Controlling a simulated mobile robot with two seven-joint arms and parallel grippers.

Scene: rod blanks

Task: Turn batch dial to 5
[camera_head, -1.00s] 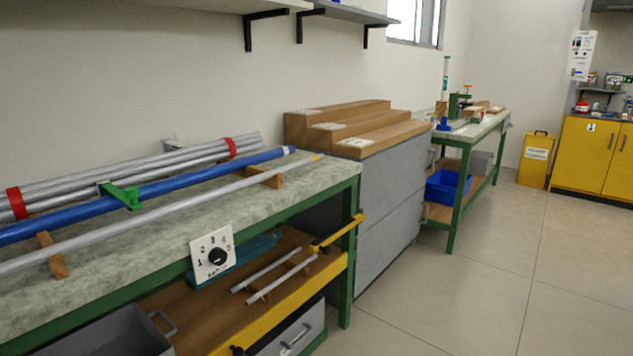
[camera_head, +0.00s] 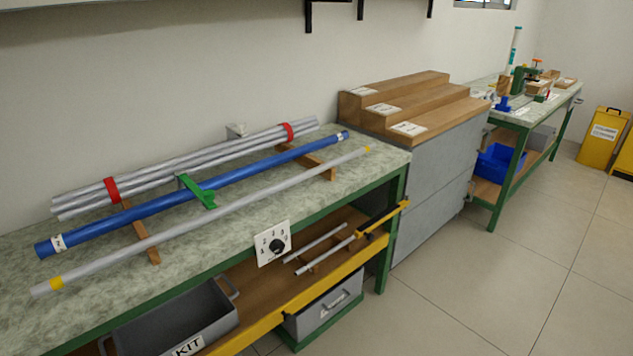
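The batch dial is a black round knob (camera_head: 277,246) on a white square plate (camera_head: 262,255) with numbers around it. The plate is fixed to the front edge of the green-framed workbench (camera_head: 230,264). The numbers are small, and I cannot tell which one the knob points to. Neither of my grippers is in the head view, and nothing touches the dial.
On the bench lie a bundle of grey rods (camera_head: 200,168), a blue tube (camera_head: 130,214) with a green clip (camera_head: 201,194), and a single grey rod (camera_head: 210,217). A grey KIT bin (camera_head: 180,325) sits below. Floor to the right is clear.

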